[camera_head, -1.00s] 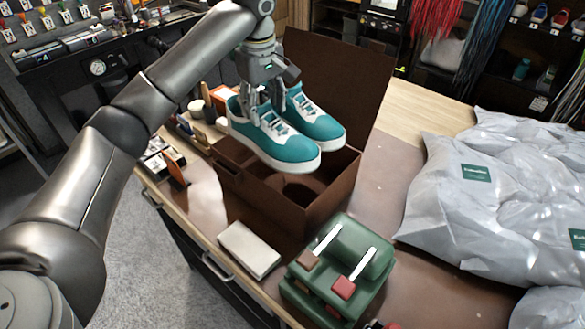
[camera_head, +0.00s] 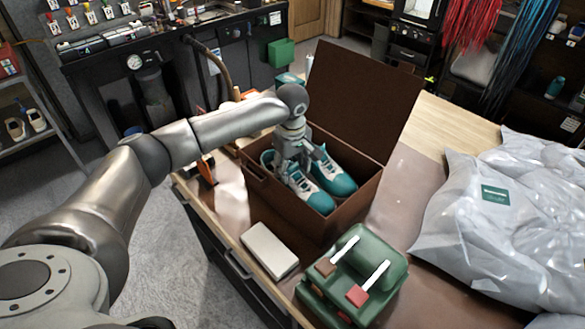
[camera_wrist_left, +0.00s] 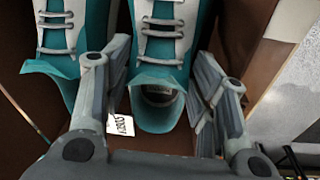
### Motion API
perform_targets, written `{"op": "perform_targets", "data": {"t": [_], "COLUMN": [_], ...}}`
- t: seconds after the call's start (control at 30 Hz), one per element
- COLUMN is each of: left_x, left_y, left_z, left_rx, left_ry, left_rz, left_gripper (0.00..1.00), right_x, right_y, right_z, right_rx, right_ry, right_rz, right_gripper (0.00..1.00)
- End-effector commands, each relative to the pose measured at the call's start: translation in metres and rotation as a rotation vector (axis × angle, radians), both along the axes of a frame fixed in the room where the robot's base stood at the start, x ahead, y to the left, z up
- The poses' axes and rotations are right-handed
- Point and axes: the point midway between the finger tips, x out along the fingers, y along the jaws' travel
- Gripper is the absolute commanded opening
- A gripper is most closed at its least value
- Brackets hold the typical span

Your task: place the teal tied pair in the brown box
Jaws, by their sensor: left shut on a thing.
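The teal tied pair (camera_head: 334,177) is two teal sneakers with white laces and pale soles, side by side with toes toward the front right. It sits down inside the open brown box (camera_head: 345,219), below the rim; whether the soles touch the floor of the box is hidden. My left gripper (camera_head: 291,170) reaches into the box from above and is shut on the pair near the heels. In the left wrist view, the gripper's fingers (camera_wrist_left: 162,95) straddle the heel of one shoe (camera_wrist_left: 160,60), and a small white tag (camera_wrist_left: 120,124) hangs beside it. My right gripper is not in view.
The box lid (camera_head: 362,95) stands open at the back. A green caddy with brushes (camera_head: 352,280) and a pale block (camera_head: 269,250) lie in front of the box. White bags (camera_head: 500,225) fill the table's right side. Clear tabletop lies between box and bags.

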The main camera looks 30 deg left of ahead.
Motion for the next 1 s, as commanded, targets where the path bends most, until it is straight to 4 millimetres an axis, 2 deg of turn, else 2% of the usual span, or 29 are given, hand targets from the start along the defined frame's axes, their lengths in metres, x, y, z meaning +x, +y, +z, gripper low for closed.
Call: {"op": "perform_targets", "data": {"t": [0.2,0.5,0.53,0.6,1.0], "left_x": [0.001,0.001,0.0,0.0,0.0], "left_y": [0.0,-0.001,0.0,0.0,0.0], "left_z": [-0.016,-0.018,-0.02,-0.02,-0.015], "left_rx": [-0.001,-0.002,-0.001,0.0,0.0], "left_ry": [-0.005,-0.004,0.001,0.0,-0.002], "left_rz": [0.0,0.0,-0.001,-0.001,0.0], "left_gripper": [0.0,0.0,0.54,0.62,0.62], "right_x": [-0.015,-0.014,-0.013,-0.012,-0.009], "right_y": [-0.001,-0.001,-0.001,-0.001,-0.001], "right_z": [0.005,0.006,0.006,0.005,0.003], "right_rx": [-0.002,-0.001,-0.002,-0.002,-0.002], "right_ry": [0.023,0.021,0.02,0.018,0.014], "right_rz": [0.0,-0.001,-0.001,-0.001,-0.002], "right_gripper": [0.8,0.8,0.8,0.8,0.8]}}
